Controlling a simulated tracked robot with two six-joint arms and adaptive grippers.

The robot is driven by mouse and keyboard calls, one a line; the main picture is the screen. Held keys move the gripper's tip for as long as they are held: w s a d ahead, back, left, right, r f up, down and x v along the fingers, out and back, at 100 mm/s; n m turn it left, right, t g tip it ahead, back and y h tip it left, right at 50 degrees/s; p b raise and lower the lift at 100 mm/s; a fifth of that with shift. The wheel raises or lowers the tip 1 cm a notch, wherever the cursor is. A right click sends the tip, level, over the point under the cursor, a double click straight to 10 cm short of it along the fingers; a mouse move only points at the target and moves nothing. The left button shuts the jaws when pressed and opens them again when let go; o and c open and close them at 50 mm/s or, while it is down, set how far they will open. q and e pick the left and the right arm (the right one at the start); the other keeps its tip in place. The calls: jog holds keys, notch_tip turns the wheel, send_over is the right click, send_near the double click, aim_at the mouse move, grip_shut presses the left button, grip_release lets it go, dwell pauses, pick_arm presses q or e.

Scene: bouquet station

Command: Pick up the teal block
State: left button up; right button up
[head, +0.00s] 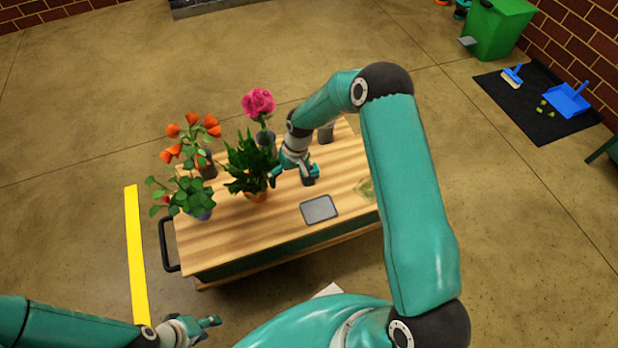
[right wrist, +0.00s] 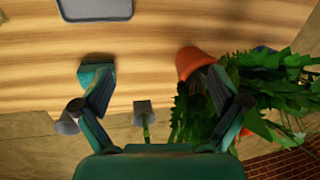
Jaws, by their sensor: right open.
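The teal block (right wrist: 90,74) sits on the wooden table top (right wrist: 150,60) in the right wrist view, just beyond the left-hand finger, which hides part of it. I cannot pick it out clearly in the head view. My right gripper (right wrist: 159,80) is open and empty, its fingers wide apart over the table; the block is near one finger, not centred between them. In the head view the right gripper (head: 293,177) is low over the table, beside the leafy potted plant. My left gripper (head: 211,328) looks open and empty, off the table at bottom left.
A terracotta pot (right wrist: 193,62) with leafy plant stands close to the other finger. A grey vase (right wrist: 143,108) stands between the fingers, further down the picture. A grey flat tray (head: 319,209) lies near the front edge. Orange flowers (head: 190,135) and a pink flower (head: 258,102) stand on the table.

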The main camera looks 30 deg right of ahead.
jog(key=w+d+r+m+h+b, duration=0.1)
jog(key=w+d+r, duration=0.15)
jog(key=d, duration=0.25)
jog(key=w+d+r+h+b, duration=0.1)
jog(key=w+d+r, duration=0.15)
jog(key=d, duration=0.35)
notch_tip(320, 180, down, 12)
jog(key=shift+w+r+b, duration=0.15)
jog(key=shift+b, duration=1.05)
jog(key=shift+s+a+f+b, duration=0.1)
jog(key=shift+f+b, duration=0.35)
jog(key=shift+f, duration=0.9)
jog(key=shift+s+a+f+b, duration=0.1)
jog(key=shift+f+b, duration=0.35)
jog(key=shift+f, duration=0.9)
jog(key=c, duration=1.2)
jog(key=shift+r, duration=0.1)
